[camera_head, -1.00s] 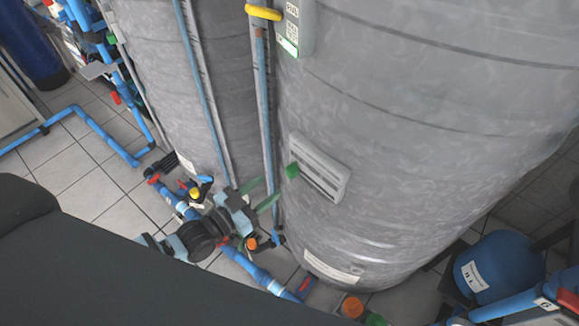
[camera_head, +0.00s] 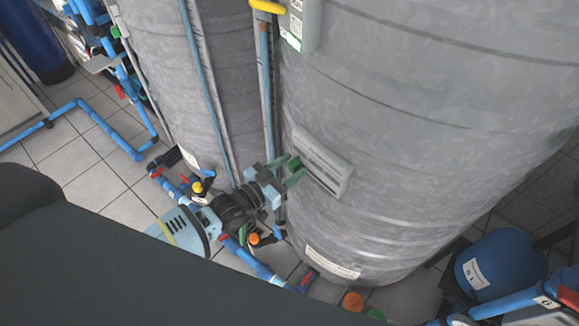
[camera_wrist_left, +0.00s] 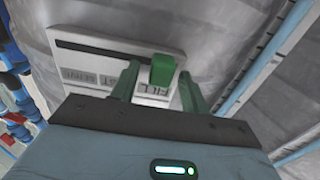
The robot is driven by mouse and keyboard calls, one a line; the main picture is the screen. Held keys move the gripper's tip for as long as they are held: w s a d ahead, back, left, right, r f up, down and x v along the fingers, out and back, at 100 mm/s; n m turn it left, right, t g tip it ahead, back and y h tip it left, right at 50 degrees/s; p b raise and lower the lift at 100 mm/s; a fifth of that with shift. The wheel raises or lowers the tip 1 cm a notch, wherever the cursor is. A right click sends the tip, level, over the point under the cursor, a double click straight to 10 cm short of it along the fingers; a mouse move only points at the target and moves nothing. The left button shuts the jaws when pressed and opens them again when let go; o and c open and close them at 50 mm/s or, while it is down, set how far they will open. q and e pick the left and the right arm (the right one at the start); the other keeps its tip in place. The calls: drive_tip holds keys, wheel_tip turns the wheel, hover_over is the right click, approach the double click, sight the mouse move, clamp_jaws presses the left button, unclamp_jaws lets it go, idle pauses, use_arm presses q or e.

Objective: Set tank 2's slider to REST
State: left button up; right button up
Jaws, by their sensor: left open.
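A pale slider panel (camera_head: 325,168) with a dark slot is on the side of the large grey tank (camera_head: 420,120). In the left wrist view the panel (camera_wrist_left: 95,57) shows upside down, with FILL lettering beside the green slider knob (camera_wrist_left: 162,70) and further lettering toward the left. The knob is at the FILL end of the slot. My left gripper (camera_head: 298,169) is open at the panel's left end. In the left wrist view its green fingers (camera_wrist_left: 159,74) stand on either side of the knob; I cannot tell whether they touch it. My right gripper is not in view.
A second grey tank (camera_head: 160,60) stands to the left. Vertical pipes with a yellow handle (camera_head: 268,6) run between the tanks. Blue floor pipes (camera_head: 95,115) lie at the left, and a blue vessel (camera_head: 487,262) stands at lower right.

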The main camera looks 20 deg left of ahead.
sight(314, 173)
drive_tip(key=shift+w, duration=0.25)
use_arm(q)
drive_tip(key=shift+c, duration=1.2)
clamp_jaws()
drive_tip(key=shift+d, duration=0.1)
drive_tip(key=s+d, duration=0.1)
drive_tip(key=d+p, duration=0.1)
drive_tip(key=d, duration=0.1)
drive_tip(key=s+d, duration=0.1)
drive_tip(key=shift+s+d, duration=0.25)
drive_tip(key=shift+s, duration=0.05)
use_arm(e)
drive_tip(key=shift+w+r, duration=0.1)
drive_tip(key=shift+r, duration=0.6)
